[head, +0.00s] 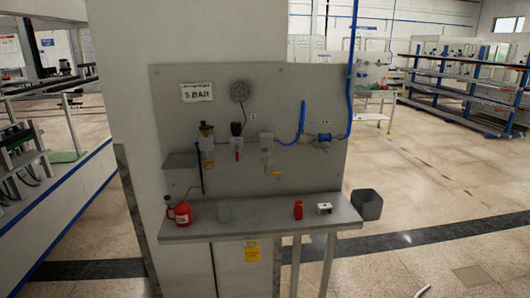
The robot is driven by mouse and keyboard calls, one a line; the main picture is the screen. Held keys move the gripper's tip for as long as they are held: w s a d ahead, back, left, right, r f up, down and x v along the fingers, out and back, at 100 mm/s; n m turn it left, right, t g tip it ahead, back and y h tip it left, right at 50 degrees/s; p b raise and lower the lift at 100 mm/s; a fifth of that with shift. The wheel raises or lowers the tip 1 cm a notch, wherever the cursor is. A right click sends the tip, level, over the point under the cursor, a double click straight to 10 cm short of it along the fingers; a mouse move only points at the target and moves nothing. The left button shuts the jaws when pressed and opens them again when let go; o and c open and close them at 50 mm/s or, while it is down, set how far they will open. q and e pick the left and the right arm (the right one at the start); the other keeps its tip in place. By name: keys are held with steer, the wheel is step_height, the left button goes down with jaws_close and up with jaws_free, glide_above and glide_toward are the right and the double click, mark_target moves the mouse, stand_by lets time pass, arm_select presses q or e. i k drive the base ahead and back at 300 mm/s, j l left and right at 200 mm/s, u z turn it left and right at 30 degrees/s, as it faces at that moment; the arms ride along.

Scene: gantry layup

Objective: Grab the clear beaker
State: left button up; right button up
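Neither of my grippers can be made out in the head view.
A red oil can (181,214) with a thin spout stands left of the beaker. A red object (298,209) and a small white block (324,208) sit further right. Glass-bowled air fittings (206,145) hang above. A grey bin (367,205) stands right of the shelf; the floor (430,185) beyond is open.

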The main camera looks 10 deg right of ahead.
mark_target(224, 214)
steer(key=i+j+u, duration=0.1)
steer(key=i+u, duration=0.15)
steer(key=i, duration=0.25)
steer(key=i+u, duration=0.3)
steer(key=i, duration=0.25)
